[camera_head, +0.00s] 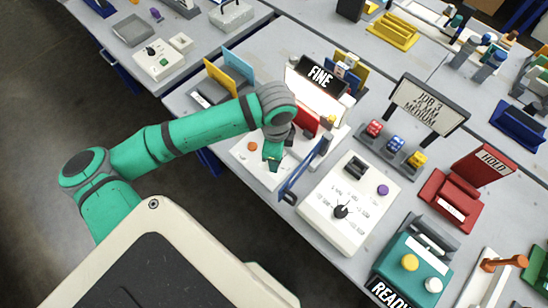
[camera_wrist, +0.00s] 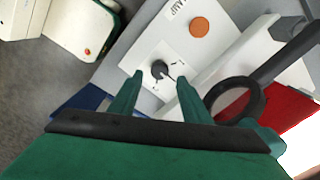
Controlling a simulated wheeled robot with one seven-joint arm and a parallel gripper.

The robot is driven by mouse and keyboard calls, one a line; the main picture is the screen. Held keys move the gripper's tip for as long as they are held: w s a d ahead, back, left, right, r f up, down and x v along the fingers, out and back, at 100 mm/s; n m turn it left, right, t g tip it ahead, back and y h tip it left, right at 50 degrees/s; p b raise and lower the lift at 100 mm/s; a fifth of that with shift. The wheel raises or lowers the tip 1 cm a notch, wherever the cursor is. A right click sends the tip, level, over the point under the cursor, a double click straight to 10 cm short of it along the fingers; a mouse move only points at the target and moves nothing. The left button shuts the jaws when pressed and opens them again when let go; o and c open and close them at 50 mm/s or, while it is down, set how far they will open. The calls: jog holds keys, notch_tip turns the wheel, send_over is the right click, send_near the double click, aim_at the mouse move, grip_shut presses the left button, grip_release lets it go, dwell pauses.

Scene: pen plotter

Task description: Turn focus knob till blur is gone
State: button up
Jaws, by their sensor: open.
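A small black knob (camera_wrist: 160,69) sits on a white plate with dark marks in the wrist view. In the head view, my gripper (camera_head: 271,166) points down over the white base (camera_head: 247,168), and the knob is hidden there. An orange button (camera_wrist: 199,27) labelled LAMP is beyond the knob, and this button also shows in the head view (camera_head: 252,146).
A dark ring (camera_wrist: 235,100) on an arm and a red panel (camera_wrist: 284,117) are close to my right finger. A blue bar (camera_head: 303,170) rises right of my gripper. A FINE sign (camera_head: 320,75) stands behind. A white console (camera_head: 349,205) is to the right.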

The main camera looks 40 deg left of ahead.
notch_tip(320, 180, up, 8)
jog(key=shift+a+f, duration=0.15)
jog(key=shift+f, duration=0.05)
jog(key=shift+w, duration=0.1)
dwell(0.4)
